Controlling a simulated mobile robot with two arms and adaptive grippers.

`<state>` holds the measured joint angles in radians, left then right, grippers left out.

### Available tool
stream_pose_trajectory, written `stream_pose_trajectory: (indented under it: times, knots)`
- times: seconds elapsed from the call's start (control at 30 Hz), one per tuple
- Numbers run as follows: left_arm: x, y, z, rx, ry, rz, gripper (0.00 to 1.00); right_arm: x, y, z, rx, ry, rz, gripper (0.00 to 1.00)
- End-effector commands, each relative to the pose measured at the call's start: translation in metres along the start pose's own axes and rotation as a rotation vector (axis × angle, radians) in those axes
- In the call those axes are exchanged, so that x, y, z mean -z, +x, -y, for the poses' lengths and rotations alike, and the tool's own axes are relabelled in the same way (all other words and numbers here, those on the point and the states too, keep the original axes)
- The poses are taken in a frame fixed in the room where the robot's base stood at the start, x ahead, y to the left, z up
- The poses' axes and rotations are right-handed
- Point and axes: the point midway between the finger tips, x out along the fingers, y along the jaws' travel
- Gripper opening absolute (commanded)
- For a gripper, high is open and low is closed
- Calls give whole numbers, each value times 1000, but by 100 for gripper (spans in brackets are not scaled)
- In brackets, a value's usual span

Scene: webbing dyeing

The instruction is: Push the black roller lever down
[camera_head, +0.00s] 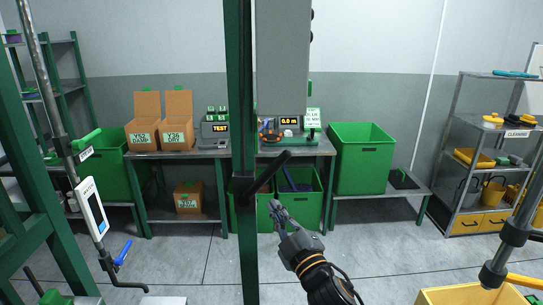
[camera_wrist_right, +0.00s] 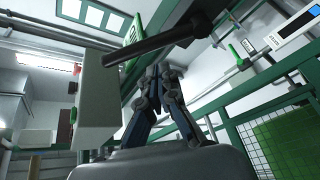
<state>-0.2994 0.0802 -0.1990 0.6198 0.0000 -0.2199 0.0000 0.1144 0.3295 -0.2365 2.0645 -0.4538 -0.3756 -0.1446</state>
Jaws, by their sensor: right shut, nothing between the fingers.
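The black roller lever (camera_head: 270,172) is a dark bar on the green upright post in the middle of the head view. It slants up to the right from the post. My right gripper (camera_head: 275,205) is shut and empty, just below and to the right of the lever in that picture. In the right wrist view the dark lever (camera_wrist_right: 155,42) crosses above the tips of my shut right gripper (camera_wrist_right: 160,70). I cannot tell whether the fingertips touch it. My left gripper is not in view.
The green post (camera_head: 247,250) stands close in front. Behind are a bench, green bins (camera_head: 360,160) and a shelf with yellow items.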

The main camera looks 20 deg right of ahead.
Motion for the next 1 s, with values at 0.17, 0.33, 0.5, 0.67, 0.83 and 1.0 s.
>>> stream_pose_trajectory:
  times: [0.17, 0.33, 0.5, 0.67, 0.83, 1.0]
  knots:
    - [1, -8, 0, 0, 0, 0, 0, 43, -3, -41, -66, -36, -74, 0]
    - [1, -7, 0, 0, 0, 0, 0, 46, -3, -43, -73, -38, -81, 0]
    - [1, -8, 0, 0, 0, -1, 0, 46, -3, -43, -72, -37, -80, 0]
    - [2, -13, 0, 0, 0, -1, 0, 48, 7, -45, -73, -37, -80, 0]
    - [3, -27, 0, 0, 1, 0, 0, 51, 37, -50, -74, -37, -79, 0]
    - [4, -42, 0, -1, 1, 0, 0, 55, 74, -52, -72, -36, -79, 0]
